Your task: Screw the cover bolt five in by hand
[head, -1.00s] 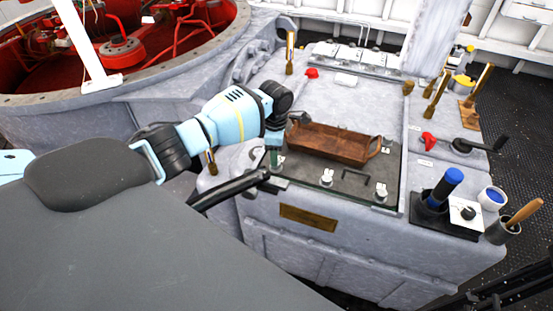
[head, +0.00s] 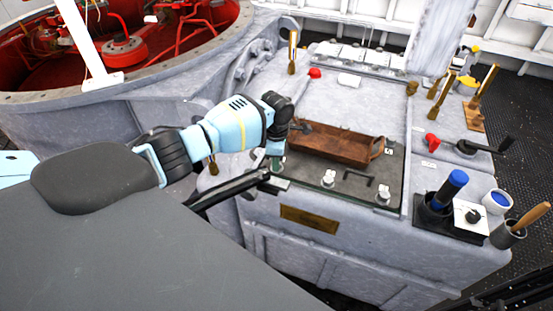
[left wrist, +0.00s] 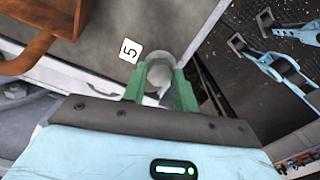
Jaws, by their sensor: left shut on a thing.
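Cover bolt five (left wrist: 160,72) shows in the left wrist view as a round pale metal head beside a white label marked 5 (left wrist: 131,51). My left gripper (left wrist: 160,88) has its green fingers shut on the bolt, one on each side. In the head view, my left gripper (head: 276,164) is at the front left corner of the dark cover plate (head: 345,190), and my arm partly hides the bolt. How deep the bolt sits cannot be told. Other cover bolts stand along the front edge, one near the middle (head: 328,179) and one at the right (head: 382,194). My right gripper is not in view.
A brown wooden tray (head: 335,146) lies on the cover just behind the bolts. A black hex key (head: 358,178) lies in front of it.

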